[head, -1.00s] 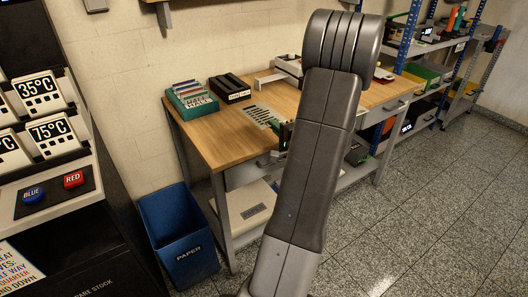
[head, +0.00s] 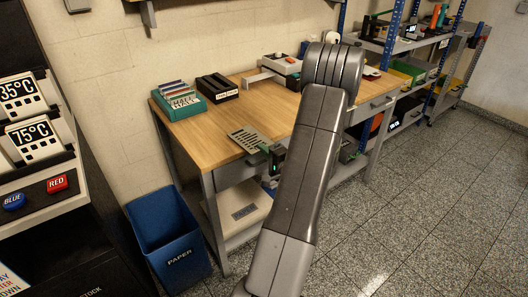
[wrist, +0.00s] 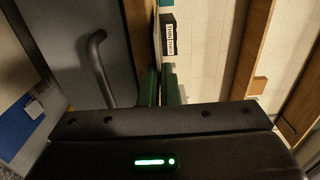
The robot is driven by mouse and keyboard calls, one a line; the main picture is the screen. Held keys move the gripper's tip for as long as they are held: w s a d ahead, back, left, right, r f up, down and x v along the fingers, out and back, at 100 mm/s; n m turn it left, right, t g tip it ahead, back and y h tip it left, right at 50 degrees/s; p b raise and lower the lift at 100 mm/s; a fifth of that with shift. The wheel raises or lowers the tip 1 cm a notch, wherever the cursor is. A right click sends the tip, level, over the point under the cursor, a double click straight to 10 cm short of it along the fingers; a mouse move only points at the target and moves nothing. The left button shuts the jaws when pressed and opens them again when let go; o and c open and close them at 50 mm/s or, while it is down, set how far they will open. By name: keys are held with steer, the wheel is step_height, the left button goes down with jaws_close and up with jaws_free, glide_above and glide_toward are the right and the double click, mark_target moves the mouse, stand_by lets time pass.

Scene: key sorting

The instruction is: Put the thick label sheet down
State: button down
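The thick label sheet (head: 246,137) is a pale grey-green sheet with rows of dark slots. In the head view it shows over the front part of the wooden bench top (head: 215,133); I cannot tell whether it touches the wood. My gripper (head: 270,149) is at the bench's front edge, its green fingers shut on the sheet's near right end. In the wrist view the green fingers (wrist: 161,87) are close together, with the sheet (wrist: 157,46) seen thin and edge-on between them.
A green box of label cards (head: 181,104) and a black tray (head: 217,88) stand at the bench's back left. The tray's label (wrist: 169,38) shows in the wrist view. A white device (head: 282,65) sits farther back. A blue paper bin (head: 170,235) stands on the floor at left.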

steer(key=c, duration=2.1)
jaws_free()
steer(key=shift+f+b, duration=0.3)
steer(key=shift+b, duration=0.05)
steer(key=o, duration=0.4)
steer(key=shift+r, duration=0.1)
